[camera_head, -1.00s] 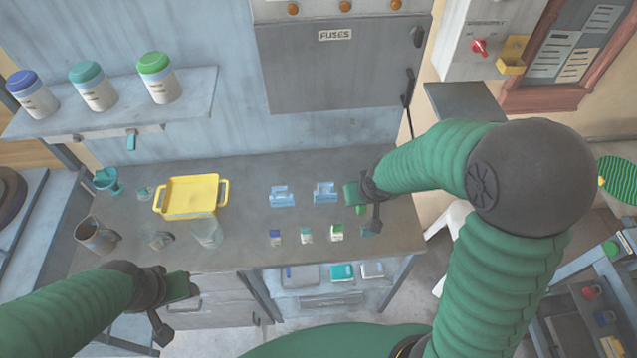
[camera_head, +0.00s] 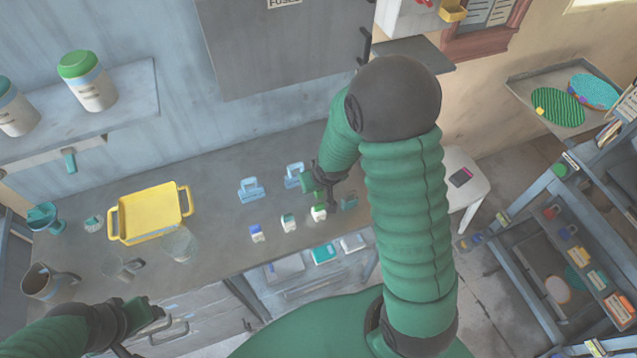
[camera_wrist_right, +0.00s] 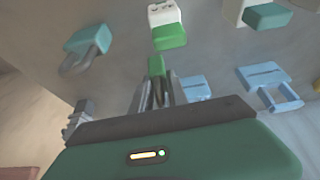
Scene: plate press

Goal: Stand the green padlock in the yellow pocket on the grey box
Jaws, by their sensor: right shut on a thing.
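The green padlock (camera_wrist_right: 156,68) is between the fingertips of my right gripper (camera_wrist_right: 157,88) in the right wrist view. My right gripper is shut on it. In the head view this gripper (camera_head: 322,194) hangs over the right part of the grey worktop, and the padlock is only a small green patch there. The yellow pocket (camera_head: 453,11) shows at the top edge of the head view, far from the gripper; the grey box (camera_head: 408,18) beside it is mostly cut off. My left gripper (camera_head: 145,318) is low at the left, and its fingers are unclear.
On the worktop (camera_head: 220,165) are two light blue shackled pieces (camera_head: 250,190), several white blocks with coloured ends (camera_head: 289,222), a teal padlock (camera_wrist_right: 88,42) and a yellow tray (camera_head: 150,213). A dark ledge (camera_head: 412,55) sits below the box. A white stool (camera_head: 465,185) stands right.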

